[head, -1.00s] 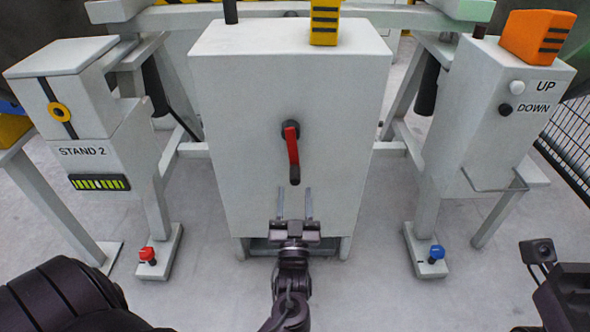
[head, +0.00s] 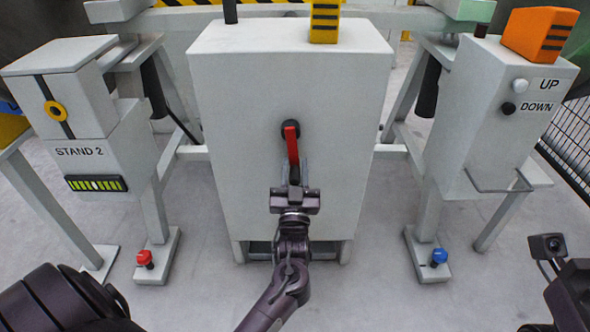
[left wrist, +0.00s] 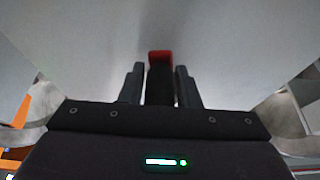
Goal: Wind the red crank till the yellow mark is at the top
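The red crank (head: 292,145) is on the front of the pale grey central cabinet (head: 230,150). Its arm hangs nearly straight down from the black hub, with the handle at the lower end. My left gripper (head: 293,172) is at that handle, its fingers on either side. In the left wrist view the dark crank handle (left wrist: 160,85) sits between the fingers with hardly any gap, and the red crank end shows beyond. The gripper looks shut on it. I cannot make out a yellow mark on the crank. My right gripper's fingers are out of view.
Stand 2 at left bears a yellow ring (head: 57,111) on a black band and a green gauge (head: 96,184). A red button (head: 145,258) and a blue button (head: 439,257) stand low. The right box (head: 500,140) has UP and DOWN buttons. Open floor lies in front.

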